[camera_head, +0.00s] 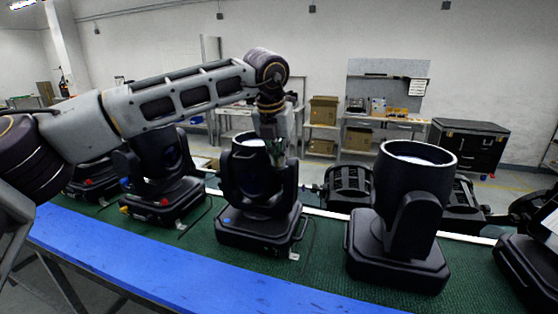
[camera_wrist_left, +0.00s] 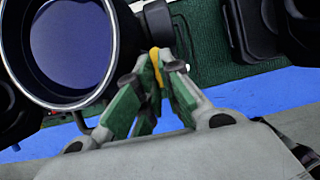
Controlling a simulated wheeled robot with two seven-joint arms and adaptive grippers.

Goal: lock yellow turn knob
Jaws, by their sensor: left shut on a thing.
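The yellow turn knob (camera_wrist_left: 155,62) shows in the left wrist view as a thin yellow piece between my left gripper's (camera_wrist_left: 152,72) fingertips. The gripper is shut on it, beside the lens of a black par can (camera_wrist_left: 112,22). In the head view my left gripper (camera_head: 277,150) reaches down from above to the upper right side of the middle par can (camera_head: 258,225). The knob cannot be made out in the head view, where the gripper and the can's head hide it. My right gripper is in neither view.
Another par can (camera_head: 410,215) stands to the right with its lens facing up. More par cans, such as one (camera_head: 155,185) with red and yellow knobs, stand to the left on the green mat (camera_head: 180,250). A blue strip (camera_head: 140,260) runs along the table's front edge.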

